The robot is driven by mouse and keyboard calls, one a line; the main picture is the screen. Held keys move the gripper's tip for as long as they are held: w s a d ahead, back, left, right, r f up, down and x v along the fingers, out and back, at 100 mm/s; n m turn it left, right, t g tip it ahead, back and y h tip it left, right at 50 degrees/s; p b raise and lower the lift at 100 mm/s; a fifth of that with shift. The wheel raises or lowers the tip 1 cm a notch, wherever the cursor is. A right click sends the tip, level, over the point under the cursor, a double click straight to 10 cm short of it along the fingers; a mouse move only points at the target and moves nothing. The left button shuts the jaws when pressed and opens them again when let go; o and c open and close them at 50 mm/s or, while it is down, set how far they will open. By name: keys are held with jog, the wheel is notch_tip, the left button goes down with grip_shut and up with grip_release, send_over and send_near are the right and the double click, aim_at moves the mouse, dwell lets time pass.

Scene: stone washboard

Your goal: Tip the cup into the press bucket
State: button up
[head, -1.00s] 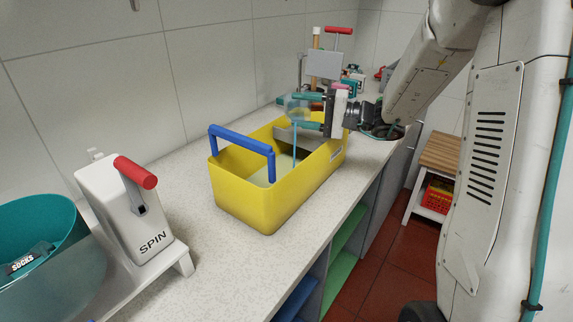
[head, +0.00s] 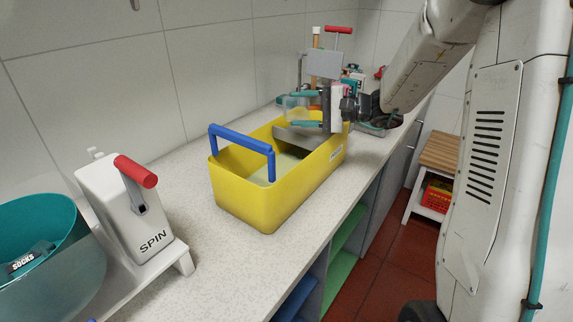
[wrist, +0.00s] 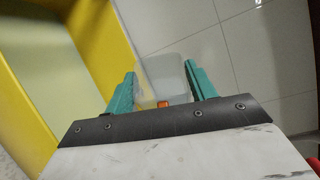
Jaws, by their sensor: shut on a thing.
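The clear cup (head: 290,101) is held between the teal fingers of my gripper (head: 291,110), above the far half of the yellow press bucket (head: 262,206). The cup appears tilted on its side, though its exact angle is hard to tell. In the wrist view the cup (wrist: 168,72) sits between both teal fingers (wrist: 160,90), and it looks empty. The bucket has a blue handle (head: 241,138) and a pale inside. Its yellow rim (wrist: 108,42) shows at the left of the wrist view.
A white SPIN unit (head: 122,210) with a red handle and a teal bowl (head: 38,232) labelled SOCKS stand at the left. A tiled wall runs behind the counter (head: 207,262). Several items crowd the far end. A wooden-topped stand (head: 440,152) is at the right.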

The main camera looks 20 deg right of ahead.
jog(key=shift+w+d+f, duration=0.1)
jog(key=shift+w+f, duration=0.05)
jog(key=shift+w, duration=0.15)
jog(key=m, duration=0.1)
jog(key=m+g, duration=0.1)
jog(key=w+m+g, duration=0.1)
jog(key=m, duration=0.1)
jog(key=shift+f+h, duration=0.35)
jog(key=shift+h, duration=0.05)
jog(key=shift+w+d+r+m+g+b, duration=0.1)
jog(key=shift+w+r+m+g+b, duration=0.3)
jog(key=shift+m, duration=0.2)
jog(key=shift+m+g, duration=0.5)
jog(key=shift+m, duration=0.3)
jog(key=r, duration=0.3)
jog(key=w+r, duration=0.1)
jog(key=r, duration=0.5)
jog(key=shift+w+d+b, duration=0.15)
jog(key=shift+w+b, duration=0.15)
jog(key=shift+w, duration=0.1)
jog(key=w+d+r+m+g, duration=0.1)
jog(key=w+r, duration=0.4)
jog(key=r, duration=0.7)
jog(key=shift+m+g+b, duration=0.3)
jog(key=shift+m+g, duration=0.6)
jog(key=shift+m, duration=0.5)
